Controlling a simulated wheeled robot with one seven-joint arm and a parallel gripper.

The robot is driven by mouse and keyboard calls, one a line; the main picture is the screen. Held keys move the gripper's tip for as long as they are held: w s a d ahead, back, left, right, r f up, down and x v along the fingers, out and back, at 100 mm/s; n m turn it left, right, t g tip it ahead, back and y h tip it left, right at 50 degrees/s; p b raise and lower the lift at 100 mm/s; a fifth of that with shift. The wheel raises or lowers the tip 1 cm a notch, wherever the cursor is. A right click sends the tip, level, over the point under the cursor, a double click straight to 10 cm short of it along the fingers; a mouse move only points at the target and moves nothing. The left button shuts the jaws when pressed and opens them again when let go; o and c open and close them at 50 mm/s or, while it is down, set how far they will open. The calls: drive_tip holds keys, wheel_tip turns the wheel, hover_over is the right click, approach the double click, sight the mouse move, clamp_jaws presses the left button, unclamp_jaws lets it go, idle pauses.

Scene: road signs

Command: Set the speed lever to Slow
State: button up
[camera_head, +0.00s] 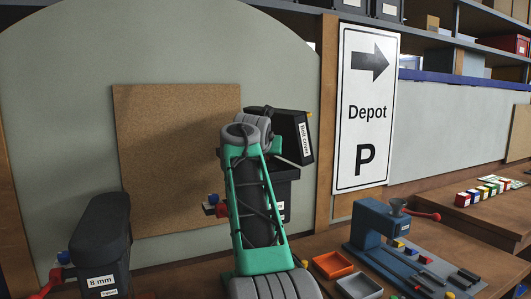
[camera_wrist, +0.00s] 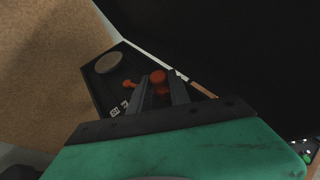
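In the wrist view, two dark fingers of my gripper (camera_wrist: 160,88) point at a dark machine panel (camera_wrist: 100,85). A round orange-red knob (camera_wrist: 158,77) shows between the fingertips, and a gap shows between the fingers. Whether either finger touches it is unclear. A second small orange-red lever (camera_wrist: 130,84) sits just left of the left finger. Small white labels (camera_wrist: 118,109) lie below it, too small to read. In the head view, my green arm covers much of the dark machine (camera_head: 284,175) and hides my gripper. No "Slow" mark is legible.
A dark machine (camera_head: 102,240) labelled "8 mm" stands at the left. A Depot sign (camera_head: 365,110) stands behind. A cork board (camera_head: 165,150) hangs on the back panel.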

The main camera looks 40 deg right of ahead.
clamp_jaws()
idle(1.1)
